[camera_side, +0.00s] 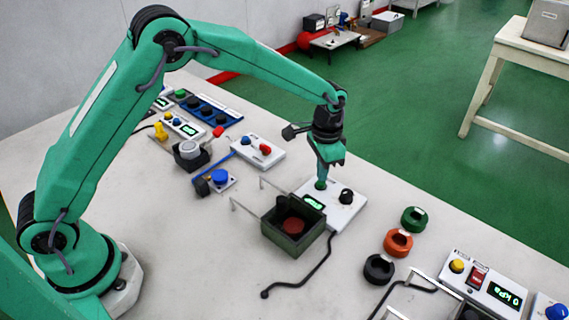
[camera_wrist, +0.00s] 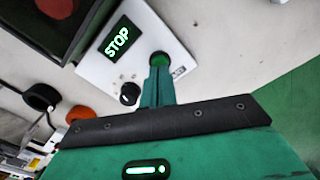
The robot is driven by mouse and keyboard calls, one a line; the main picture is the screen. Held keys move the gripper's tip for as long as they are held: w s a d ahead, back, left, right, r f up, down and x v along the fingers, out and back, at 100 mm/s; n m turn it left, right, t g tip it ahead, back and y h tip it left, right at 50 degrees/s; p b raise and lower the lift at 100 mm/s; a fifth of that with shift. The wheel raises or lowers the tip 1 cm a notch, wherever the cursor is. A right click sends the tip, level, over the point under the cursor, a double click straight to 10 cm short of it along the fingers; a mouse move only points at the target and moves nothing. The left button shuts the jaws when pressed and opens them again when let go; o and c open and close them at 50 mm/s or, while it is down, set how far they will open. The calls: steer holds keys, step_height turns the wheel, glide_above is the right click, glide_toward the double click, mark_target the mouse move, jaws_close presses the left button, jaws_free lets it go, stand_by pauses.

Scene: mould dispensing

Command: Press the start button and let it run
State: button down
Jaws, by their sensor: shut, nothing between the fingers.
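The white control box (camera_side: 345,216) stands on the bench right of centre, with a lit green display (camera_side: 314,202) and a black knob (camera_side: 346,196). In the wrist view the display (camera_wrist: 118,38) reads STOP. The green button (camera_wrist: 159,58) sits beside the display, in front of my fingertips. My gripper (camera_side: 321,180) is shut and empty, pointing down with its tips at the button. They partly cover it; I cannot tell whether it is pressed. A dark green open box (camera_side: 278,236) with a dark red round piece (camera_side: 292,227) inside stands left of the control box.
Green, orange and black rings (camera_side: 398,243) lie right of the control box. A panel reading 0 kPa (camera_side: 505,295) is at the front right. Other button boxes (camera_side: 258,150) stand behind to the left. A black cable (camera_side: 312,275) runs across the front bench.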

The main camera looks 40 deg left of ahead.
steer(key=shift+f, duration=0.7)
stand_by(0.3)
stand_by(0.3)
step_height(320, 180, up, 11)
stand_by(1.7)
